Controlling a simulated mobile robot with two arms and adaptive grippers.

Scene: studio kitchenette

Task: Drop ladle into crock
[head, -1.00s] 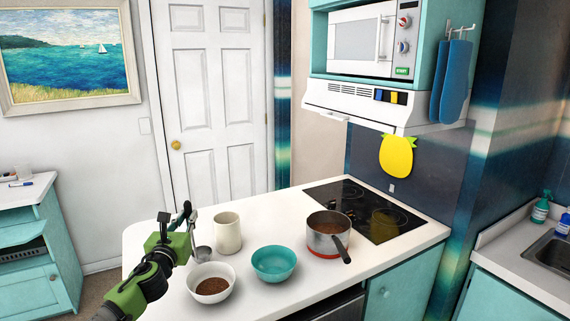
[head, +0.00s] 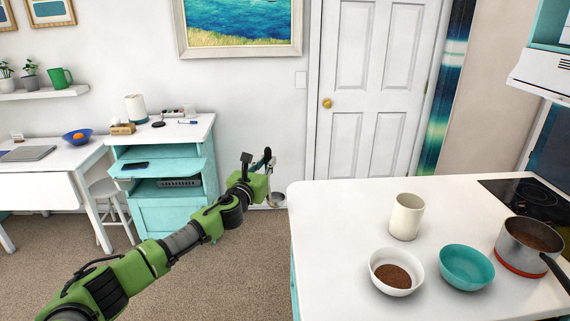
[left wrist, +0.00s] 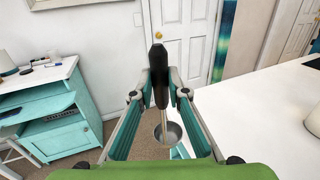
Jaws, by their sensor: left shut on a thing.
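My left gripper (head: 258,164) is shut on the ladle and holds it in the air, left of the white counter's edge in the head view. The ladle's metal bowl (head: 275,199) hangs below the fingers. In the left wrist view the ladle's black handle (left wrist: 159,75) stands between the fingertips, with its bowl (left wrist: 169,132) lower down. The cream crock (head: 406,217) stands upright on the counter, well to the right of the gripper. The crock's inside is mostly hidden. My right gripper is not in view.
On the counter (head: 330,225) are a white bowl (head: 375,258) with brown contents, a teal bowl (head: 467,268) and a pot (head: 530,245) with a dark handle. The counter's left part is bare. A teal cabinet (head: 160,209) stands behind my arm.

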